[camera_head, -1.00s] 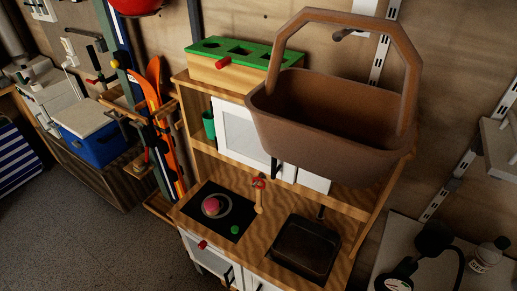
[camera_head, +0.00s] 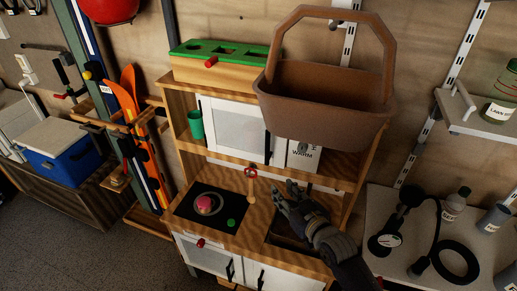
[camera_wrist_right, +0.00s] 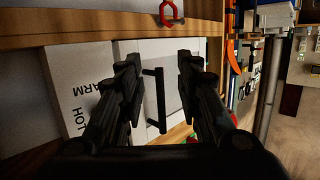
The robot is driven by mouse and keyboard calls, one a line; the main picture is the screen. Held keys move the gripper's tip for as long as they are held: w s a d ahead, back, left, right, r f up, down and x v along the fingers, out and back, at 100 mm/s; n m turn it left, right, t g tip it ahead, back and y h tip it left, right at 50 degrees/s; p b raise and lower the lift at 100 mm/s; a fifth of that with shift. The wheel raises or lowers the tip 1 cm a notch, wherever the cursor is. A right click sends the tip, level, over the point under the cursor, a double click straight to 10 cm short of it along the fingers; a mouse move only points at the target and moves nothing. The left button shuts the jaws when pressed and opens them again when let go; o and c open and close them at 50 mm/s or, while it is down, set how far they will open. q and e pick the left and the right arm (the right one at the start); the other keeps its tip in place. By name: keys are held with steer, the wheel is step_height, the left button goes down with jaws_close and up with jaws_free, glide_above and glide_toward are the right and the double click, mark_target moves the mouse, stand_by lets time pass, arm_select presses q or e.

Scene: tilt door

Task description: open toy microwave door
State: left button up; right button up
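The toy microwave door (camera_head: 228,128) is a white frame with a grey pane in the wooden play kitchen, and it looks shut. Its dark handle (camera_head: 267,146) is at its right edge, beside a white panel marked WARM (camera_head: 303,156). In the right wrist view the handle (camera_wrist_right: 160,100) stands between my fingers in the picture, with the door (camera_wrist_right: 140,65) behind. My right gripper (camera_head: 285,194) is open and empty, over the sink area, below and in front of the handle and apart from it. My left gripper is not in view.
A brown basket (camera_head: 325,105) sits on the top shelf above the microwave, next to a green-topped box (camera_head: 215,65). Below are a black hob (camera_head: 190,212), a tap (camera_head: 251,180) and the sink, partly hidden by my right arm. A green cup (camera_head: 196,125) stands left of the microwave.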

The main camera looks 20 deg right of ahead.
mark_target(269, 146)
step_height(269, 146, up, 9)
steer(key=w+t, duration=0.2)
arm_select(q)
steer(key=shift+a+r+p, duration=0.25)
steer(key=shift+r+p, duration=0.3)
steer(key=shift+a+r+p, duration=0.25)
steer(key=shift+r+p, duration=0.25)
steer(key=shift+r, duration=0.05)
arm_select(e)
steer(key=w, duration=0.3)
steer(key=w+a, duration=0.1)
steer(key=w, duration=0.3)
steer(key=w+a, duration=0.1)
steer(key=w, duration=0.2)
steer(key=shift+w+f, duration=0.25)
steer(key=shift+w, duration=0.05)
steer(key=shift+c, duration=0.4)
jaws_close()
